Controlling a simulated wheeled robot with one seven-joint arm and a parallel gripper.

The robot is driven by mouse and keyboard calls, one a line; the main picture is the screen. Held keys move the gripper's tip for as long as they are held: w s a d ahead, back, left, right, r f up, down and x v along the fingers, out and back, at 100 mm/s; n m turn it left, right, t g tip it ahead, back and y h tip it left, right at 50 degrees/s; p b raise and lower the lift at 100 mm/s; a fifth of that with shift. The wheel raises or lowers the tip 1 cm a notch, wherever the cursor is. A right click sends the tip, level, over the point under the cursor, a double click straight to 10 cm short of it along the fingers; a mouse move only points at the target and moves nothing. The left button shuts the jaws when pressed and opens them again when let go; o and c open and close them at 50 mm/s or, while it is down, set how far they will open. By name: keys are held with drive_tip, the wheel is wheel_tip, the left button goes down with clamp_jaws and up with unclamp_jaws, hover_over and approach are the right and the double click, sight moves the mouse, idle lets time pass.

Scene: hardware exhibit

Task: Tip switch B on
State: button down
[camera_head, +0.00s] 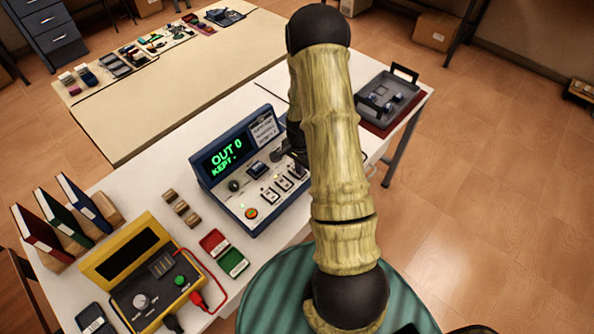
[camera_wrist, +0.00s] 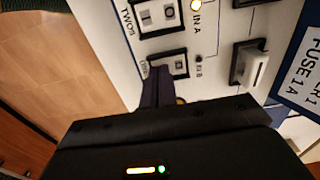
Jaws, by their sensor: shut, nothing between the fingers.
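The blue-framed panel device (camera_head: 240,165) stands on the white table, and its green display reads "OUT 0 KEPT". In the wrist view, a rocker switch (camera_wrist: 168,66) sits beside the label "IN B", whose small lamp looks dark. I take it for switch B; its rocker position is unclear. In the head view my gripper is mostly hidden by my arm.
A yellow instrument (camera_head: 150,270), red and green blocks (camera_head: 222,250) and binders (camera_head: 60,215) stand left on the table. A grey tray (camera_head: 388,97) lies beyond my arm.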

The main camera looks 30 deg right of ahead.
drive_tip(key=shift+r+p, duration=2.5)
drive_tip(key=shift+r, duration=0.95)
drive_tip(key=s+a+r+n+t, duration=0.1)
drive_tip(key=s+a+r+n, duration=0.5)
drive_tip(key=r, duration=0.4)
drive_tip(key=s+a+r+n+t, duration=0.1)
drive_tip(key=s+a+r+n, duration=0.5)
drive_tip(key=r, duration=0.4)
drive_tip(key=shift+s+a+r+n+t, duration=0.25)
drive_tip(key=shift+a+r+n+t, duration=0.1)
drive_tip(key=shift+a+n, duration=0.55)
drive_tip(key=shift+d, duration=0.1)
